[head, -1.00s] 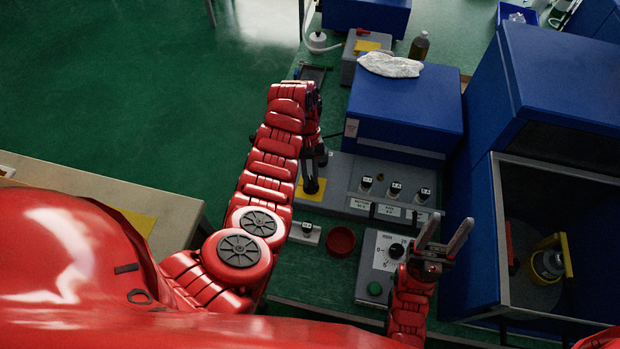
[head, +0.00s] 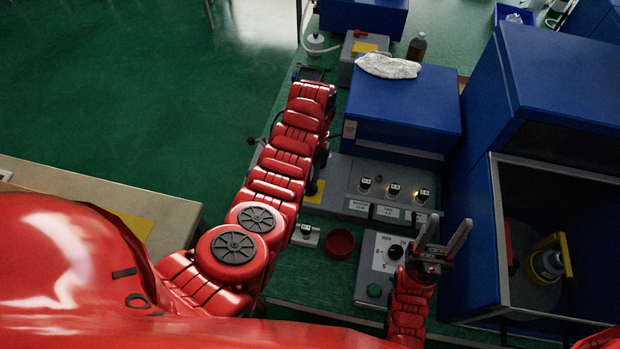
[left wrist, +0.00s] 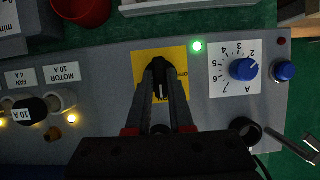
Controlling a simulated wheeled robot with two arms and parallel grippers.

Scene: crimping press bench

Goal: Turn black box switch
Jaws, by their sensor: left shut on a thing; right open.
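The black switch (left wrist: 161,85) sits on a yellow plate (left wrist: 143,66) on the grey panel, seen upside down in the left wrist view. My left gripper (left wrist: 161,68) is shut on the switch knob, its two dark fingers on either side of it. A white mark on the knob shows between the fingers. In the head view my left arm hides most of the switch; part of the yellow plate (head: 314,196) shows beside it.
A green lamp (left wrist: 197,46) and a blue knob with a numbered dial (left wrist: 244,70) are near the switch. Lit fuse holders (head: 394,190) stand on the panel. A red dish (head: 340,243) lies in front. Blue boxes (head: 405,110) stand behind and to the right.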

